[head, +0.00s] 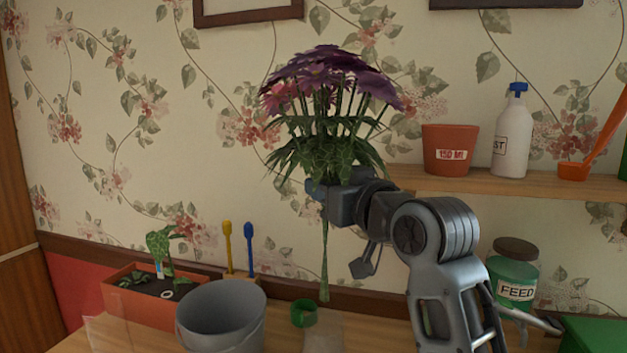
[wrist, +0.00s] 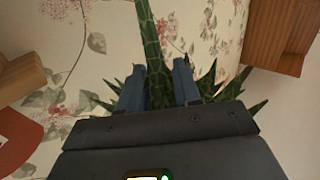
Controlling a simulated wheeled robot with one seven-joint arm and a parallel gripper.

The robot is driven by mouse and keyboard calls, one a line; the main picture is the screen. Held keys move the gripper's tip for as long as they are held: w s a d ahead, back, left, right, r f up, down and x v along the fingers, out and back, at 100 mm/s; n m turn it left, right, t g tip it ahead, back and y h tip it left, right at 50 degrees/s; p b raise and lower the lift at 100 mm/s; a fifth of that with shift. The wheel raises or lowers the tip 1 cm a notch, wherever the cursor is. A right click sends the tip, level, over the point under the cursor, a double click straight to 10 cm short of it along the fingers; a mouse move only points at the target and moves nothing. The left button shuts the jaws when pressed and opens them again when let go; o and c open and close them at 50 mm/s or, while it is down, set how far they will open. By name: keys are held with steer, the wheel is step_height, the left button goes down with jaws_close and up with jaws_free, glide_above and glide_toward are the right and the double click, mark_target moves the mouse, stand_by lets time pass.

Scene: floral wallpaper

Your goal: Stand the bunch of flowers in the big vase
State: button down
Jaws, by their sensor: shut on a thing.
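The bunch of purple and pink flowers (head: 332,85) is upright in the head view, with green leaves and a long stem hanging below my gripper (head: 318,188). My gripper is shut on the bunch just under its leaves and holds it above the table. The wrist view shows the green stem (wrist: 155,50) between the two blue-grey fingers of my gripper (wrist: 160,85).
An orange planter (head: 150,308) with small plants stands left of the vase. A small green ring-shaped pot (head: 304,313) lies right of it. A FEED jar (head: 515,275) is at the right. A shelf (head: 480,182) carries an orange pot (head: 450,149) and a white bottle (head: 513,135).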

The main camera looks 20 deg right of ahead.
steer(key=b, duration=0.2)
glide_above(330, 271)
steer(key=w, duration=0.1)
steer(key=shift+w+a+f, duration=0.1)
steer(key=shift+f, duration=1.55)
steer(key=shift+w+a+f, duration=0.1)
steer(key=shift+f, duration=1.5)
step_height(330, 271, down, 8)
steer(key=b, duration=0.6)
steer(key=shift+f+b, duration=0.2)
steer(key=shift+b, duration=0.1)
step_height(330, 271, down, 9)
steer(key=b, duration=0.5)
steer(key=shift+r+b, duration=0.2)
steer(key=shift+b, duration=0.15)
steer(key=c, duration=0.7)
jaws_free()
